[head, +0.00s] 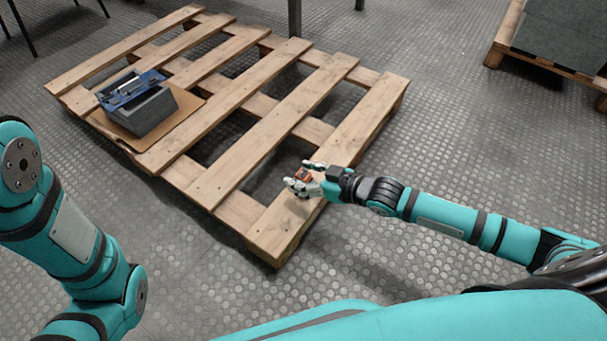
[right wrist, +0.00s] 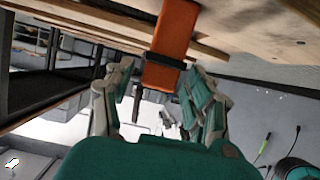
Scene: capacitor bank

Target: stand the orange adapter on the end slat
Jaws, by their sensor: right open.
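The orange adapter (head: 304,174) stands on the end slat (head: 352,142) of the wooden pallet, on the slat's nearer half. My right gripper (head: 298,175) is open, low over this slat, with its fingers on either side of the adapter. In the right wrist view the orange adapter (right wrist: 174,38) reaches from the slat's wood to between the open fingers of my right gripper (right wrist: 160,80). A dark band crosses the adapter near the fingers. I see no clear contact between fingers and adapter. My left arm shows at the left; its gripper is out of the picture.
A grey box with a blue tray (head: 133,90) of tools on it stands on a cardboard sheet (head: 182,118) at the pallet's far left. Gaps lie between the slats. A second pallet (head: 548,62) with grey blocks is at the upper right.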

